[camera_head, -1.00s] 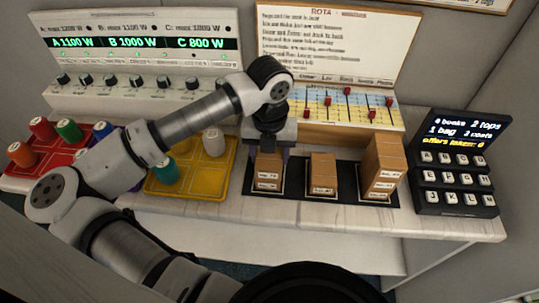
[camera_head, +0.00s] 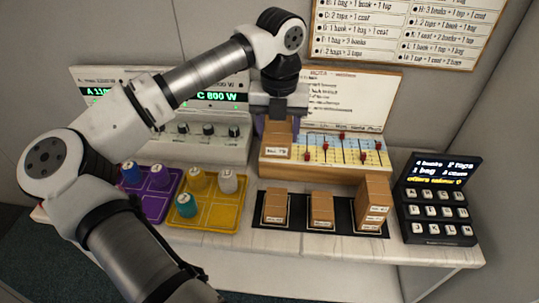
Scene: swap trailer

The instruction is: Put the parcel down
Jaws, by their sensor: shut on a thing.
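My gripper (camera_head: 279,130) is shut on a small brown cardboard parcel (camera_head: 278,147), with a purple finger at each side. The held parcel is raised above the bench and appears upright, in front of the slider board in the picture. Its white label faces the camera, too small to read. Below on the black mat (camera_head: 298,237) stand a left parcel (camera_head: 275,207), a middle parcel (camera_head: 321,210) and a taller right stack or parcel (camera_head: 372,204). A gap shows between the held parcel and the left one.
The slider board (camera_head: 325,160) stands behind the mat. A black keypad display (camera_head: 437,200) is at right. A yellow tray (camera_head: 213,222) and purple tray (camera_head: 152,206) with coloured pegs are at left. My arm hides part of the wattage panel (camera_head: 180,145).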

